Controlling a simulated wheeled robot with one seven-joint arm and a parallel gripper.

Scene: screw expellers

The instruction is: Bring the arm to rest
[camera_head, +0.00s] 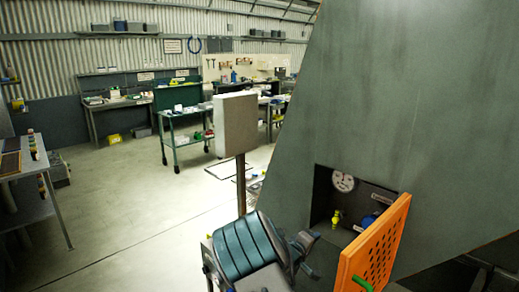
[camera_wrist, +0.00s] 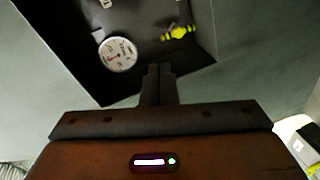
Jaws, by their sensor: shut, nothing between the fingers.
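My arm shows at the bottom centre of the head view. My gripper (camera_head: 308,238) is at its right end, just in front of the lower left of an open recess in a large grey-green machine (camera_head: 370,100). In the wrist view my gripper (camera_wrist: 158,72) has its fingers together with nothing held. It points toward the recess, which holds a round white gauge (camera_wrist: 118,54) and a yellow valve (camera_wrist: 179,33). The gauge (camera_head: 343,181) and valve (camera_head: 336,218) also show in the head view.
An orange perforated door (camera_head: 380,245) with a green handle (camera_head: 361,283) stands open right of my gripper. A grey box on a post (camera_head: 236,124) rises behind my arm. A green cart (camera_head: 185,135) and workbenches stand farther back.

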